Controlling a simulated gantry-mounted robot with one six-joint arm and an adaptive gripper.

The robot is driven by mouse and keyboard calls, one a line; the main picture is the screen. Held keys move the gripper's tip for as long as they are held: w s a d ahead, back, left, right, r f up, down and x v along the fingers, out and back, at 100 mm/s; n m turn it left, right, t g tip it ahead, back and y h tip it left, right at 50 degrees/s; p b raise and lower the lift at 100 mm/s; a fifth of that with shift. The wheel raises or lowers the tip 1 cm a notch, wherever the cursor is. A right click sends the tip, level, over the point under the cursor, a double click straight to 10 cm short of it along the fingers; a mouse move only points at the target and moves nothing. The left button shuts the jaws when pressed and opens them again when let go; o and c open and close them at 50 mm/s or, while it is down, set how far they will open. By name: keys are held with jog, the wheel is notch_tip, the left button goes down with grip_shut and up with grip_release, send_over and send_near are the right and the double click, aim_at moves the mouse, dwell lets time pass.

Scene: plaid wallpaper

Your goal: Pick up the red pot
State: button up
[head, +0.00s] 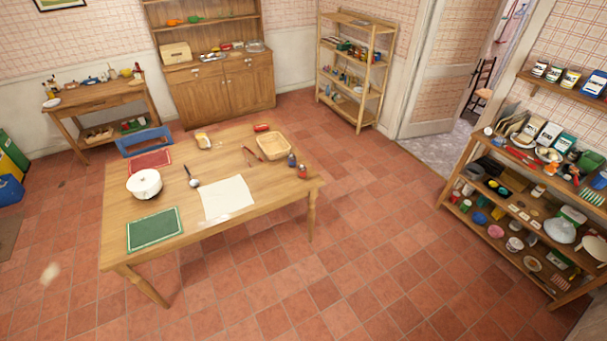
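No pot that is clearly red shows in the head view. A white round pot (144,184) stands on the left part of the wooden table (255,186). A small red item (261,127) lies near the table's back edge, and another small red item (302,171) stands near its right edge next to a dark bottle-like item (291,160). Both are too small to identify surely. My gripper is not in view.
The table also holds a green mat (154,229), a red mat (150,161), a cream cloth (228,198), a ladle (193,182) and a basket (273,145). A crowded shelf (520,212) stands at the right. The tiled floor between is clear.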

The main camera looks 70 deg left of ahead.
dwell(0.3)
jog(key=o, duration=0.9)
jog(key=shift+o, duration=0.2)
